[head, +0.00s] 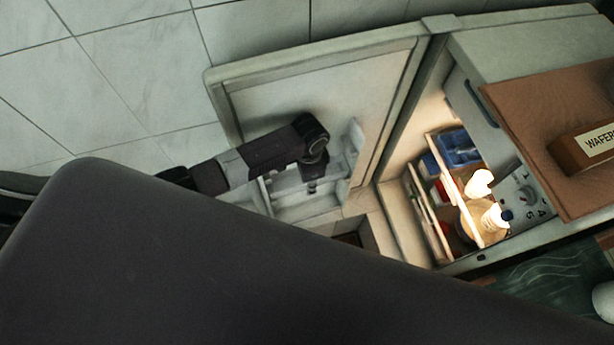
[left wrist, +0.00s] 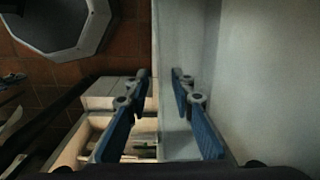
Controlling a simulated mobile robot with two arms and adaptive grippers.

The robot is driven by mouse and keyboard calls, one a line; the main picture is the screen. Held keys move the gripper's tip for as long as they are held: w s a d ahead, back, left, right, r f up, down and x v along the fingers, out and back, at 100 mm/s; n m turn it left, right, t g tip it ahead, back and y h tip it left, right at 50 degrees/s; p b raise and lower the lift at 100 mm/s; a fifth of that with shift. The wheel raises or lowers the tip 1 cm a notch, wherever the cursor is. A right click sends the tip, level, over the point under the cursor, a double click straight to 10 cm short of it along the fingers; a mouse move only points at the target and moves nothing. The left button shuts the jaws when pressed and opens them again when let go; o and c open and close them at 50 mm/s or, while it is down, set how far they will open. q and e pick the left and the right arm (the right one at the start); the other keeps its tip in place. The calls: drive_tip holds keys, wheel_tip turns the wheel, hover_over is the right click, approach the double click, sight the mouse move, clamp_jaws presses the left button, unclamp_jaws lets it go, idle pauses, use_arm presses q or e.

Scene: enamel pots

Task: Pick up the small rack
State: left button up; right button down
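A small fridge stands open in the head view, with pale bins on the inner side of its door (head: 290,85). I cannot tell for sure which part is the small rack; a pale rack-like bin (head: 300,198) is on the door, partly hidden by my left arm. My left gripper (head: 314,187) points down over this bin. In the left wrist view its two blue fingers (left wrist: 161,78) are apart, with a pale upright panel (left wrist: 178,135) behind and between them. I cannot tell whether they touch it. Nothing is seen held. My right gripper is not in view.
Tiled floor (head: 120,70) is clear at the upper left.

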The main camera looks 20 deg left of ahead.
use_arm(q)
clamp_jaws()
idle(0.6)
wheel_tip(320, 180, up, 6)
drive_tip(key=r, duration=0.1)
drive_tip(key=s+d+b, duration=0.3)
drive_tip(key=s+d, duration=0.9)
drive_tip(key=s, duration=0.3)
drive_tip(key=shift+s+d, duration=0.2)
drive_tip(key=shift+s, duration=0.15)
drive_tip(key=shift+s, duration=0.1)
